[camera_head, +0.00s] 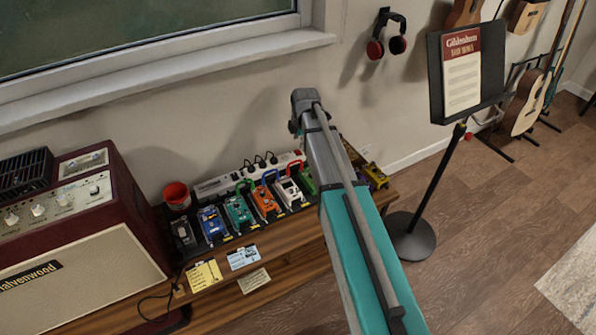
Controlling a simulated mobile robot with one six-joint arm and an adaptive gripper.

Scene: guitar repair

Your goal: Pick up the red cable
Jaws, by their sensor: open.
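A short red cable (294,167) arches over the pedals at the back of the pedal row, near the white pedal (288,190). A green cable (243,185) and a blue cable (270,175) arch over the row to its left. My teal and grey arm rises from the bottom right and ends in a dark joint above the right part of the pedal row. It covers some of the pedals just right of the red cable. My gripper's fingers do not show.
A red cup (177,196) and a large amplifier (78,240) are to the left. A music stand (462,130) stands right, with open floor around it.

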